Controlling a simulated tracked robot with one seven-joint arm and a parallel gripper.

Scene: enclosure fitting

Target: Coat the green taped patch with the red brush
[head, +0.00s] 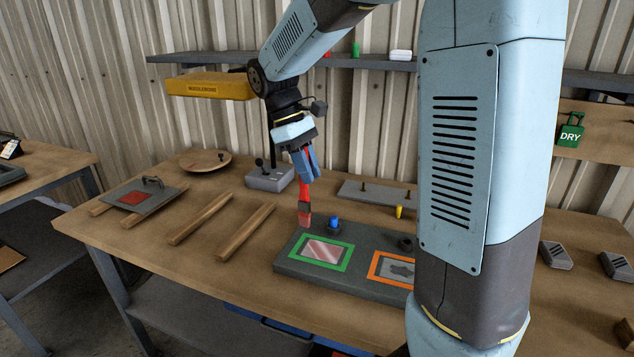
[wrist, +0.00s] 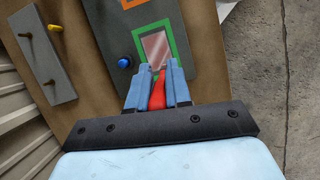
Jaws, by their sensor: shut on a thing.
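My gripper (head: 306,172) is shut on the red brush (head: 305,188). The brush points down, its bristles reddish at the bottom, by the back left edge of the grey panel (head: 288,263). In the head view the bristles appear just behind the green taped patch (head: 322,252); whether they touch anything I cannot tell. The patch is a green tape frame around a pinkish, streaked surface. In the wrist view the gripper (wrist: 158,84) holds the red handle (wrist: 158,97), with the green frame (wrist: 146,29) just beyond the fingertips.
A blue knob (head: 333,222) stands close to the brush. An orange taped patch (head: 374,266) lies to the right, partly hidden by my arm. Two wooden strips (head: 245,232) and a plate with a red patch (head: 133,198) lie to the left. A control box (head: 268,178) stands behind.

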